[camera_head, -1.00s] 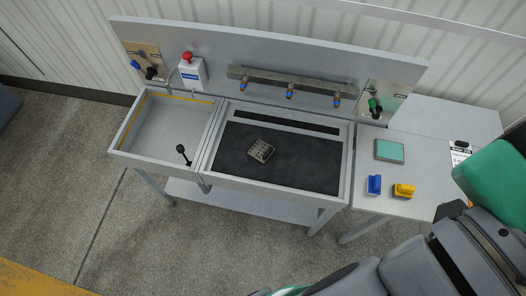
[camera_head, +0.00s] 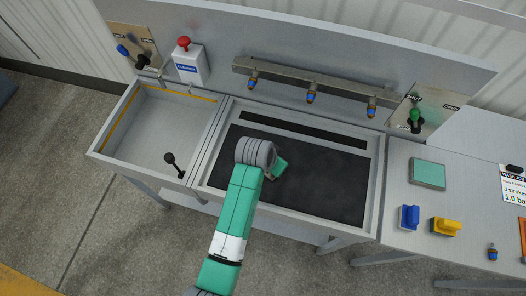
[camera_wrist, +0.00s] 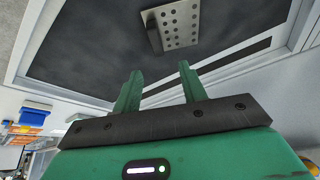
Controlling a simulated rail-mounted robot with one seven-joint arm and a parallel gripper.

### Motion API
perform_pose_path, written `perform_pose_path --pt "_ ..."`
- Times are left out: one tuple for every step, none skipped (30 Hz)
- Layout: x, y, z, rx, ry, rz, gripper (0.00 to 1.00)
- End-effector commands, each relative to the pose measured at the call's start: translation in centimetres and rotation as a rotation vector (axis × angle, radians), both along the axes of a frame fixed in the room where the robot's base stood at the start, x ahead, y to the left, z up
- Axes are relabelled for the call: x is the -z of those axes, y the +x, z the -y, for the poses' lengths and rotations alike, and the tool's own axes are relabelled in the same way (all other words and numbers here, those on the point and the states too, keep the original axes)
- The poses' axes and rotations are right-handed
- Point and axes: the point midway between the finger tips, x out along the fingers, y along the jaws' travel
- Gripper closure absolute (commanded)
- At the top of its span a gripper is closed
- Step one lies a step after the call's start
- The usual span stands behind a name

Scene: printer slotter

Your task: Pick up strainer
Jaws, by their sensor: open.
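The strainer is a small grey metal block with rows of holes; it shows in the wrist view (camera_wrist: 178,25), at the top of the picture, over the dark bed of the wash basin (camera_head: 377,188). In the head view my arm and gripper cover most or all of it. My gripper (camera_wrist: 160,74) is open and empty, its two green fingers apart and pointing toward the strainer with a gap between. In the head view my gripper (camera_head: 280,167) is over the middle of the dark bed.
A pipe with blue-tipped nozzles (camera_head: 310,88) runs along the back panel. On the right table are a teal pad (camera_head: 428,174), a blue block (camera_head: 409,217) and a yellow block (camera_head: 445,227).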

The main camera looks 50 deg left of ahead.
Motion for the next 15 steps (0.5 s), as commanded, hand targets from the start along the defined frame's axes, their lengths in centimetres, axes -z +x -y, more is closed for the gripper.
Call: perform_pose_path --pt "1.1 -0.5 0.0 -0.002 -0.012 -0.017 0.58" --pt "1.3 -0.7 0.0 -0.002 -0.017 -0.023 0.58" --pt "1.4 -0.9 -0.1 -0.002 -0.02 -0.027 0.58" --pt "1.4 -0.9 -0.1 -0.002 -0.02 -0.027 0.58" --pt "1.4 -0.9 0.0 -0.002 -0.02 -0.027 0.58" --pt "1.5 -0.8 -0.1 -0.002 -0.02 -0.027 0.58" --pt "1.7 -0.7 -0.1 -0.002 -0.02 -0.027 0.58" --pt "2.1 -0.6 -0.1 -0.001 -0.021 -0.028 0.58" --pt "2.5 -0.4 -0.1 -0.001 -0.02 -0.028 0.58" --pt "2.9 -0.2 -0.1 -0.001 -0.02 -0.027 0.58" --pt "3.3 -0.1 -0.1 -0.001 -0.02 -0.027 0.58" --pt "3.6 0.1 -0.2 -0.001 -0.019 -0.027 0.58" --pt "3.7 0.2 -0.2 -0.001 -0.018 -0.026 0.58" --pt "3.7 0.2 -0.2 -0.001 -0.018 -0.025 0.58" --pt "3.9 0.3 -0.2 -0.001 -0.018 -0.025 0.58"
